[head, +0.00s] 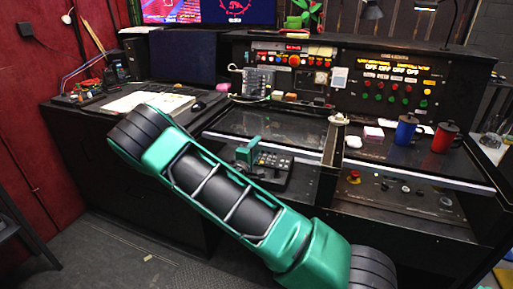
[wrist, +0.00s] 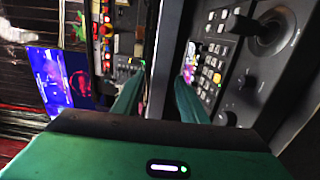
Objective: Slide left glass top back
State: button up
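The left glass top (head: 290,126) is a dark, shiny, framed pane on the left half of the black console. It lies above a keypad panel (head: 272,168), which shows below its front edge. My green gripper (head: 247,151) is at that front edge, left of the keypad. In the wrist view my gripper (wrist: 158,97) has two green fingers apart, with a dark bar (wrist: 167,55) running between them. That bar looks like the edge of the glass top, but I cannot tell whether the fingers touch it. The keypad and a joystick show right of the fingers there.
A right glass top (head: 400,158) carries a blue mug (head: 404,131), a red mug (head: 444,138) and small blocks. A button panel (head: 385,90) stands behind. A desk with a book (head: 150,101) is at left. My arm crosses the foreground over open floor.

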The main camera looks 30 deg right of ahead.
jog(key=shift+w+d, duration=0.45)
jog(key=shift+d, duration=0.15)
jog(key=shift+c, duration=0.6)
grip_shut()
jog(key=shift+w, duration=0.1)
